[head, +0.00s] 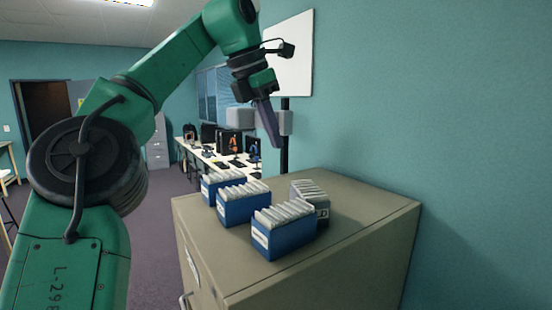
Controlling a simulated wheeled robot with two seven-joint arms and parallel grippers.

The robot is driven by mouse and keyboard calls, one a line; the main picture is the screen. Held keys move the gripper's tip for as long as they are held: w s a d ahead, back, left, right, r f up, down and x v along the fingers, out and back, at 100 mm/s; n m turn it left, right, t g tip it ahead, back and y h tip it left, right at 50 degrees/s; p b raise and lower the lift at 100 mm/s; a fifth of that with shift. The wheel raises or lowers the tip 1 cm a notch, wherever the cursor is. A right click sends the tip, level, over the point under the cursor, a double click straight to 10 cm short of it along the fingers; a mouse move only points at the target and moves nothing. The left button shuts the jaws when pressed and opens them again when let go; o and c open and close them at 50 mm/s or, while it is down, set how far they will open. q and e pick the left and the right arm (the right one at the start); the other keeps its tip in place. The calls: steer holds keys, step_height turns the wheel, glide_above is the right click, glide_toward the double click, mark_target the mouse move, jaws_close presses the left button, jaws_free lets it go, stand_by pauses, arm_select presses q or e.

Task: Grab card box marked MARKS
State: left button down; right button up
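Several card boxes full of upright white cards stand on top of a beige cabinet. Three are blue: a front one (285,238), a middle one (243,208) and a back left one (223,184). A grey box (318,207) stands to the right of them. The boxes bear small white labels, too small to read, so I cannot tell which says MARKS. My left gripper (270,130) hangs above and behind the boxes, pointing down, apart from them. Its fingers show side-on, so its opening is unclear. My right gripper is out of view.
The cabinet (365,215) has free top on its right side and stands near the teal wall (480,130). An open doorway (45,105) is at far left.

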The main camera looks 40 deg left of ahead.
arm_select(q)
steer(key=shift+w+r, duration=0.2)
steer(key=shift+w, duration=0.45)
steer(key=c, duration=0.6)
jaws_free()
steer(key=shift+s+r, duration=0.15)
steer(key=shift+s, duration=0.2)
steer(key=shift+o, duration=1.4)
steer(key=shift+w, duration=0.2)
steer(key=shift+w, duration=0.1)
